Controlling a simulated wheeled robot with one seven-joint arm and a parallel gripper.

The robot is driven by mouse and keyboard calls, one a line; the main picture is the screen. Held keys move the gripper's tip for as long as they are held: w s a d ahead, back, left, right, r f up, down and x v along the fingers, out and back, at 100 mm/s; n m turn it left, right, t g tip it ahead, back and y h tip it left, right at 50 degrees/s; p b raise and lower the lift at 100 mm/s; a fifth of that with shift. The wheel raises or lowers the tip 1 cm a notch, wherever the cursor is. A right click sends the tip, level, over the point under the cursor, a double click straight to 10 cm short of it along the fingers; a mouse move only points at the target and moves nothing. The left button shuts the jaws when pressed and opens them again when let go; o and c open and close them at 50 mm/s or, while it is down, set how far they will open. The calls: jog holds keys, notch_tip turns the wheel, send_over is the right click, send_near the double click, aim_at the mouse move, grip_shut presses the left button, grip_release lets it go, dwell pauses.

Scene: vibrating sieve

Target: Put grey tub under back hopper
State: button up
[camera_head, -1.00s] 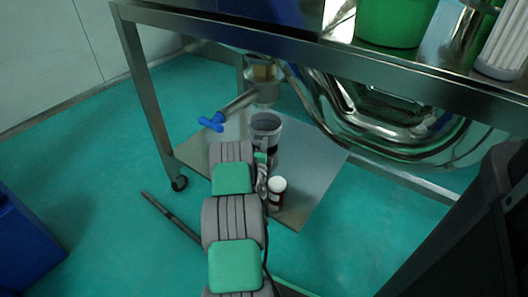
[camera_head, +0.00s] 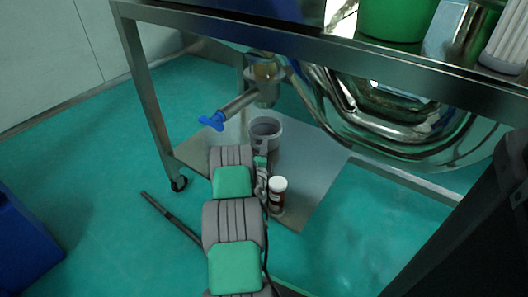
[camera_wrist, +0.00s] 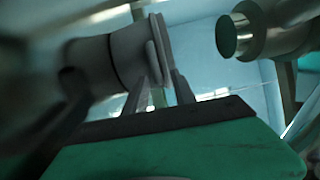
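The grey tub (camera_head: 266,132) stands or hovers over the grey plate under the table, close below the back hopper's metal outlet (camera_head: 264,82); I cannot tell whether it touches the plate. In the wrist view the tub (camera_wrist: 105,58) appears on its side, filling the left, with its rim toward the middle. My gripper's two fingers (camera_wrist: 159,85) reach the tub's rim and stand apart. I cannot tell whether they grip it. A round metal pipe end (camera_wrist: 234,35) is close to the right.
A white-capped bottle (camera_head: 278,195) stands on the plate (camera_head: 308,165), close to the right of my arm. A blue-handled valve pipe (camera_head: 211,121) projects left. A table leg (camera_head: 150,100) and curved metal trough (camera_head: 400,125) flank the space.

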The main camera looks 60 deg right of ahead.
jog(key=v, duration=1.2)
jog(key=shift+r+p, duration=0.1)
jog(key=shift+p, duration=0.2)
jog(key=w+r+n+g+y, duration=0.2)
jog(key=w+r+g, duration=0.1)
jog(key=w+r, duration=0.55)
jog(key=w+a+r+n+y, duration=0.2)
jog(key=w+a+n, duration=0.15)
jog(key=a, duration=0.35)
jog(key=w+a+r+n+t+y, duration=0.1)
jog(key=w+a+n+y, duration=0.2)
jog(key=a, duration=0.5)
jog(key=w+a+r+n+y, duration=0.2)
jog(key=a+n, duration=0.2)
jog(key=a, duration=0.3)
jog(key=s+a+r+n+y, duration=0.1)
jog(key=s+a+n+y, duration=0.15)
jog(key=a+n, duration=0.45)
jog(key=s+a+r+n+y, duration=0.1)
jog(key=a+r+n+y, duration=0.15)
jog(key=a, duration=0.85)
jog(key=s+a+r+n+g+y, duration=0.1)
jog(key=s+a+n+y, duration=0.3)
jog(key=s+a+n, duration=0.6)
jog(key=a, duration=0.4)
jog(key=shift+s+n, duration=0.2)
jog(key=shift+n, duration=0.2)
jog(key=shift+d, duration=0.1)
